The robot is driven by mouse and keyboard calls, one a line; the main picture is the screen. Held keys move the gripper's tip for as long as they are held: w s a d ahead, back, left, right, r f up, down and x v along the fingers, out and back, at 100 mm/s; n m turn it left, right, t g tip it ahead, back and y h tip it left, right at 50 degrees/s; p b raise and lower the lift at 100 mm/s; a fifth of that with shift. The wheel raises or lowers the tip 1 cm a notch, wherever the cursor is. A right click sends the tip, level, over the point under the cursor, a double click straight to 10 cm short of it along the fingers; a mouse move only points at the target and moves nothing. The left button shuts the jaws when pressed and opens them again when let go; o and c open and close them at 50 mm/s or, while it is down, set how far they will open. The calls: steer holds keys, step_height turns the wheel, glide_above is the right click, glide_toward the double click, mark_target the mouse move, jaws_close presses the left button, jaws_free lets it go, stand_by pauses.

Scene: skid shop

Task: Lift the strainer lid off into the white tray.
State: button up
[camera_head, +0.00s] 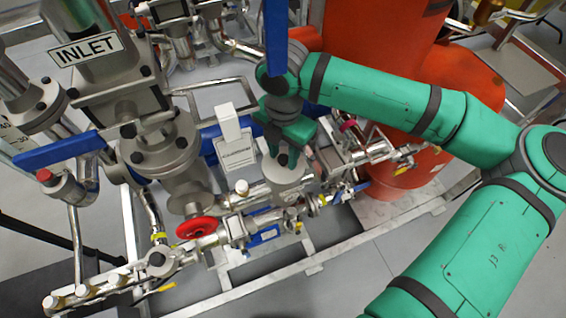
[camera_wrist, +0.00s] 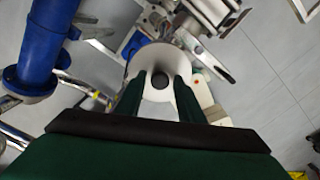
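The strainer lid appears as a round pale metal disc (camera_head: 284,172) below my gripper in the head view. In the wrist view the disc (camera_wrist: 158,58) lies straight ahead, with a dark round knob or hole (camera_wrist: 160,82) at its middle. My gripper (camera_head: 287,158) points down over the disc. In the wrist view my gripper (camera_wrist: 161,78) has its two green fingers apart, one on each side of the dark centre. Nothing is visibly pinched, and I cannot tell how far the tips are above the disc. I cannot make out the white tray in either view.
A white upright block (camera_head: 231,133) stands close left of my gripper. A red handwheel (camera_head: 197,228), the INLET pipe (camera_head: 85,55) and a blue lever (camera_head: 60,150) crowd the left. A large orange vessel (camera_head: 375,50) stands behind my arm. Bare grey floor shows at lower right.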

mark_target(283, 157)
steer(key=c, duration=0.5)
steer(key=shift+r, duration=0.1)
steer(key=shift+r, duration=2)
